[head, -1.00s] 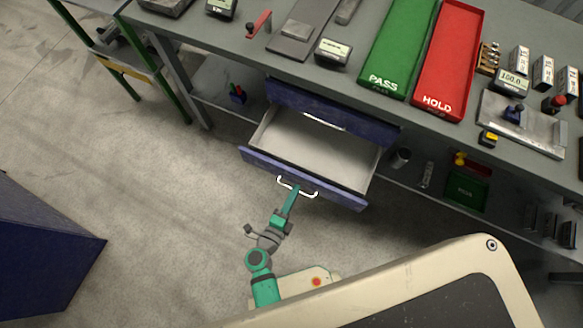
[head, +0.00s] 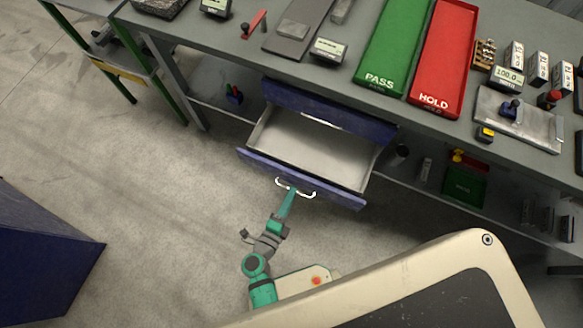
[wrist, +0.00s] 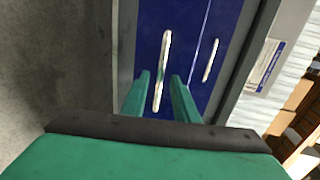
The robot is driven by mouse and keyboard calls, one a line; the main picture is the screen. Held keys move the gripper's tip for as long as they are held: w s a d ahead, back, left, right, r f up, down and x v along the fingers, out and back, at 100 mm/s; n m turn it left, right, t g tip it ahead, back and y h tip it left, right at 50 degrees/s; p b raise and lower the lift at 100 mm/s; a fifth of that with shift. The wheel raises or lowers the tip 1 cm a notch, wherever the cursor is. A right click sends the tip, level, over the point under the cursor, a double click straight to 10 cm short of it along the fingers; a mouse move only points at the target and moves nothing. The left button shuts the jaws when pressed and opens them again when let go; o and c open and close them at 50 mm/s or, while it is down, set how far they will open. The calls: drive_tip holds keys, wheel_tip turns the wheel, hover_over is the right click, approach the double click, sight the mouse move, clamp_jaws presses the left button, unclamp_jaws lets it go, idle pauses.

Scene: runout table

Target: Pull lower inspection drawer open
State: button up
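The lower inspection drawer (head: 310,152) is pulled well out under the bench, its pale inside empty. Its blue front (head: 335,190) carries a white bow handle (head: 308,194). In the wrist view the handle (wrist: 164,50) runs lengthwise between the two green fingers. My gripper (head: 291,190) is at the handle in the head view, and it shows in the wrist view (wrist: 161,85) with one finger on each side of the bar. The fingers look closed about the handle, though finger contact is hard to see. The upper drawer (head: 330,112) is shut.
The bench top holds a green PASS tray (head: 395,45), a red HOLD tray (head: 443,60) and several gauges. A green bin (head: 464,184) stands on the lower shelf at right. A dark blue box (head: 45,250) stands at lower left. Floor left of my arm is clear.

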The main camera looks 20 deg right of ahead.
drive_tip(key=v, duration=0.9)
drive_tip(key=shift+s+a, duration=0.2)
drive_tip(key=shift+s, duration=0.05)
drive_tip(key=s+r+n+t+y, duration=0.1)
drive_tip(key=s+r+n+y, duration=0.1)
drive_tip(key=r+n, duration=0.5)
drive_tip(key=s+a+r+n+t+y, duration=0.1)
drive_tip(key=r+n+y, duration=0.4)
drive_tip(key=n, duration=0.5)
drive_tip(key=s+a+r+n+t+y, duration=0.1)
drive_tip(key=s+r+n+y, duration=0.2)
drive_tip(key=r+n, duration=0.5)
drive_tip(key=shift+s+r+n+t+y, duration=0.3)
drive_tip(key=shift+s+r+n+t, duration=0.1)
drive_tip(key=shift+n, duration=0.4)
drive_tip(key=shift+a, duration=0.25)
